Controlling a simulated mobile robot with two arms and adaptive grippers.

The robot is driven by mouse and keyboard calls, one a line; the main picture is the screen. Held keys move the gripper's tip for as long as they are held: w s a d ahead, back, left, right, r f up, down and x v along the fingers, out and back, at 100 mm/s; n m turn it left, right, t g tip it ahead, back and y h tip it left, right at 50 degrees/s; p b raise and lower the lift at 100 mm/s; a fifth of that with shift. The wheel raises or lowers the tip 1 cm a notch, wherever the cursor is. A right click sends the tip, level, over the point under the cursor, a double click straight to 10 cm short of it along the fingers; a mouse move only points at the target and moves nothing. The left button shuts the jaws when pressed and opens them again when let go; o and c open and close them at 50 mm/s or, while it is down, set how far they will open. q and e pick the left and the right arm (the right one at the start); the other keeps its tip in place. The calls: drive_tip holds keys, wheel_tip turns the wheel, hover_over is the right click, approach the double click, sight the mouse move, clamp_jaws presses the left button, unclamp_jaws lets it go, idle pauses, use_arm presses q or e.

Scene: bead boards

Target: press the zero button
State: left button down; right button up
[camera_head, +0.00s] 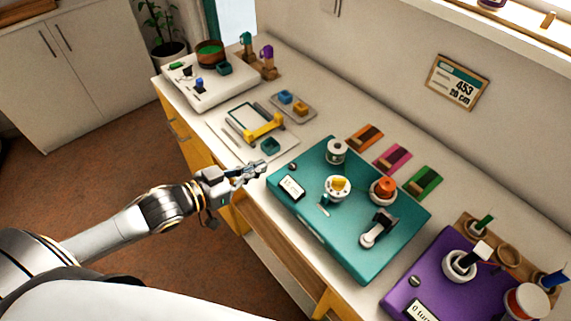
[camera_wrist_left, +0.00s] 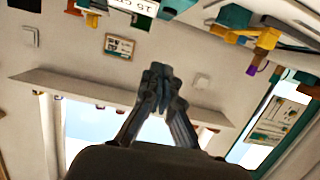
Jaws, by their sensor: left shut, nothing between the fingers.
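My left gripper (camera_head: 262,167) is shut and empty, just off the left edge of the teal board (camera_head: 333,244). It also shows in the left wrist view (camera_wrist_left: 158,72), fingertips together. The teal board carries a small white display (camera_head: 291,187) with a small dark round button (camera_head: 292,166) near its left corner, close to my fingertips but apart from them. A similar round button (camera_head: 415,281) sits on the purple board (camera_head: 440,272) above a display (camera_head: 421,312) starting with 0. No zero label is legible on either button. My right gripper is not in view.
On the teal board stand a white spool (camera_head: 336,151), a white cup with yellow (camera_head: 338,188), an orange piece (camera_head: 384,187) and a black-and-white lever (camera_head: 378,228). A tray with a yellow piece (camera_head: 264,127) lies beyond. The floor left of the counter is clear.

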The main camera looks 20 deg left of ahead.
use_arm(q)
drive_tip(key=p, duration=0.1)
hover_over(286, 172)
wheel_tip(286, 172, down, 2)
drive_tip(key=shift+w, duration=0.15)
wheel_tip(286, 172, down, 3)
drive_tip(key=shift+s+f, duration=0.2)
drive_tip(key=shift+f, duration=0.4)
